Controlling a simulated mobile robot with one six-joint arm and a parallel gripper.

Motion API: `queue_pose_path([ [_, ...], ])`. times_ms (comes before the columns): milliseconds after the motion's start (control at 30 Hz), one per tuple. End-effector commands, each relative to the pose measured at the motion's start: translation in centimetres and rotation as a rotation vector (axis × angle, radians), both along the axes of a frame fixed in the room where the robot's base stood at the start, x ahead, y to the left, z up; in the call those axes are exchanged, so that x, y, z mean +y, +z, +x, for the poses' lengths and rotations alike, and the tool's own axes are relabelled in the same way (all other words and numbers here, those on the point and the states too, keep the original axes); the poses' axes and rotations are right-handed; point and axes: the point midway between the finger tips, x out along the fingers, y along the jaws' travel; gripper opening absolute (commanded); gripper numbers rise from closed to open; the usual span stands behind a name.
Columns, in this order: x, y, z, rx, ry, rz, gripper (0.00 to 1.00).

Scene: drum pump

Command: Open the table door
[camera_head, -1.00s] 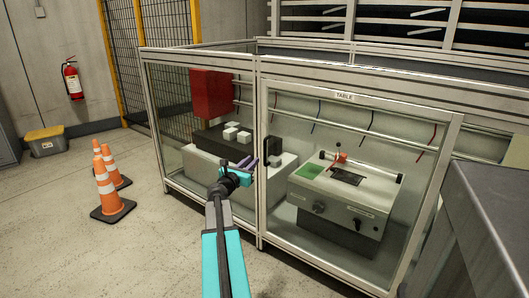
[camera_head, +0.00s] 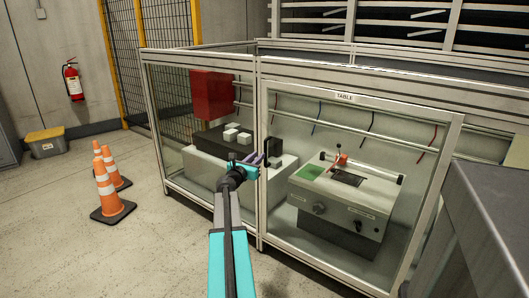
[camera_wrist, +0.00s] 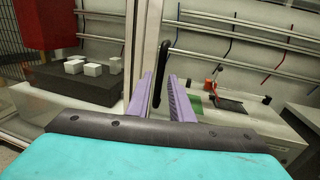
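The table door (camera_head: 330,225) is a glass panel in a silver frame, under a "TABLE" label, and it looks closed. Its black vertical handle (camera_wrist: 160,72) is on the left side of the door frame. My gripper (camera_wrist: 162,98) has two purple fingers, spread apart, with the lower part of the handle appearing between them in the wrist view. In the head view my gripper (camera_head: 252,162) is at the left edge of the door, close to the handle. I cannot tell whether the fingers touch it.
Behind the door stands a grey machine (camera_head: 335,200) with a green patch. The left bay holds a red box (camera_head: 212,95) and white blocks. Traffic cones (camera_head: 110,190) stand on the floor at left. A grey cabinet (camera_head: 490,215) is close on the right.

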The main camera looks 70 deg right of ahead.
Motion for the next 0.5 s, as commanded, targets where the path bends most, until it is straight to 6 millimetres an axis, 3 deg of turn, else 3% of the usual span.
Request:
queue_pose_path([
  [500,-5.5,-0.1,-0.5,-0.001,-0.002,0.000,0.20],
])
